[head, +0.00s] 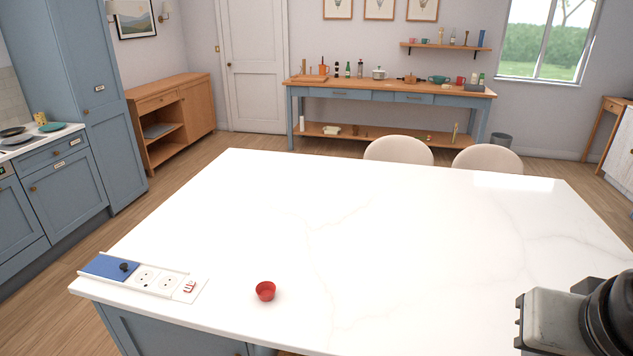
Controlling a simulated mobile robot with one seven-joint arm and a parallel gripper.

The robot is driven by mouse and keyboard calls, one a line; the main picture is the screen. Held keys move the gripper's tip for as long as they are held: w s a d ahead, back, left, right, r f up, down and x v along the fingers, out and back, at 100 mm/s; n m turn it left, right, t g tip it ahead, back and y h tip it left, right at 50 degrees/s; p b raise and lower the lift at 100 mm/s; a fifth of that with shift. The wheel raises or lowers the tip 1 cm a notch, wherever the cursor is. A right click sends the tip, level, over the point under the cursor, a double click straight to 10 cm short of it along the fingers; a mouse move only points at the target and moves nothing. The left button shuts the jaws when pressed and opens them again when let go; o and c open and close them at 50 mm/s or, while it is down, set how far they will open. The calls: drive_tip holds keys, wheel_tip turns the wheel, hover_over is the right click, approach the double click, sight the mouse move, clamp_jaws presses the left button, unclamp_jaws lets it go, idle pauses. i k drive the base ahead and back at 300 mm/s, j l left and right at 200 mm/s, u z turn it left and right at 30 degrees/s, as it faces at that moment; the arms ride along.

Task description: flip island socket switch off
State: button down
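The island socket (146,278) is a white strip set on the near left corner of the white island top. Part of my arm shows at the lower right edge, far to the right of the socket. My gripper's fingers cannot be made out.
A small red bowl (265,291) stands on the island top (400,230), to the right of the socket. The rest of the top is clear. Two pale chairs (398,150) stand at its far side. Blue cabinets (66,190) line the left wall, with wooden floor between.

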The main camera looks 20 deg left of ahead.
sight(189, 286)
drive_tip(key=u, duration=2.2)
drive_tip(key=i+j+z, duration=0.4)
drive_tip(key=i+j, duration=0.45)
drive_tip(key=j, duration=0.1)
